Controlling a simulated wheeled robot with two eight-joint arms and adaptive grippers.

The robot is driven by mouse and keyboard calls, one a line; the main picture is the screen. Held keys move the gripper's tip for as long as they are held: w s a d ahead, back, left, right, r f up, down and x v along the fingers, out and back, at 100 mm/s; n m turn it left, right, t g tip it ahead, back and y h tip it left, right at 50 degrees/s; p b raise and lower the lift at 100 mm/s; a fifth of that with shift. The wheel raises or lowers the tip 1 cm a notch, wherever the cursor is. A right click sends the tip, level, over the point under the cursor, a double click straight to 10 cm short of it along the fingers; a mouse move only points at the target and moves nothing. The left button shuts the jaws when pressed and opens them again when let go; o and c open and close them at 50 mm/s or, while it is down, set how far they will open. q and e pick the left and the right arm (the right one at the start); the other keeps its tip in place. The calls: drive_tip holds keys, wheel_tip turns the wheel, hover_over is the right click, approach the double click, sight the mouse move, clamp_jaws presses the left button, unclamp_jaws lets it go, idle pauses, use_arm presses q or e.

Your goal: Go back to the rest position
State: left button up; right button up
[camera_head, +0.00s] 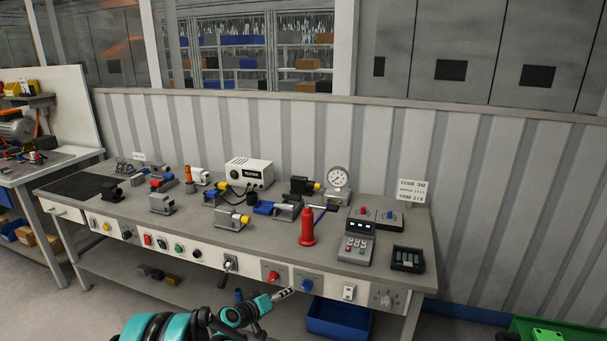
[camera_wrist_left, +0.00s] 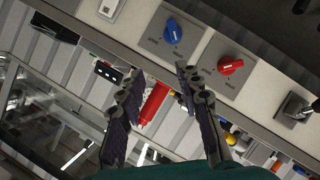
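My left arm, teal and black, comes in from the bottom of the head view. Its gripper (camera_head: 285,294) is in front of the workbench (camera_head: 280,222), by the front panel with the red knob (camera_head: 271,276) and blue knob (camera_head: 307,285). In the left wrist view the two fingers of my left gripper (camera_wrist_left: 159,75) are spread apart with nothing between them. The blue knob (camera_wrist_left: 173,31) and the red knob (camera_wrist_left: 231,67) show beyond the fingertips, apart from them. My right gripper is in neither view.
The bench top holds a red cylinder (camera_head: 307,227), a keypad device (camera_head: 355,243), a pressure gauge (camera_head: 338,180), a white tester box (camera_head: 249,172) and several clamped parts. A blue bin (camera_head: 338,318) is below the bench. A green container (camera_head: 545,328) stands at the lower right.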

use_arm(q)
drive_tip(key=s+a+r+m+g+y, duration=0.1)
drive_tip(key=s+a+r+g+y, duration=0.15)
drive_tip(key=s+r, duration=1.25)
drive_tip(key=s+a+f+g+y, duration=0.1)
drive_tip(key=s+a, duration=0.3)
drive_tip(key=s, duration=0.8)
drive_tip(key=s+a+f+m+g+y, duration=0.1)
drive_tip(key=s+a+f+y, duration=0.1)
drive_tip(key=s, duration=1.1)
drive_tip(key=shift+a+f+y, duration=0.25)
drive_tip(key=shift+a+y, duration=0.65)
drive_tip(key=shift+y, duration=0.35)
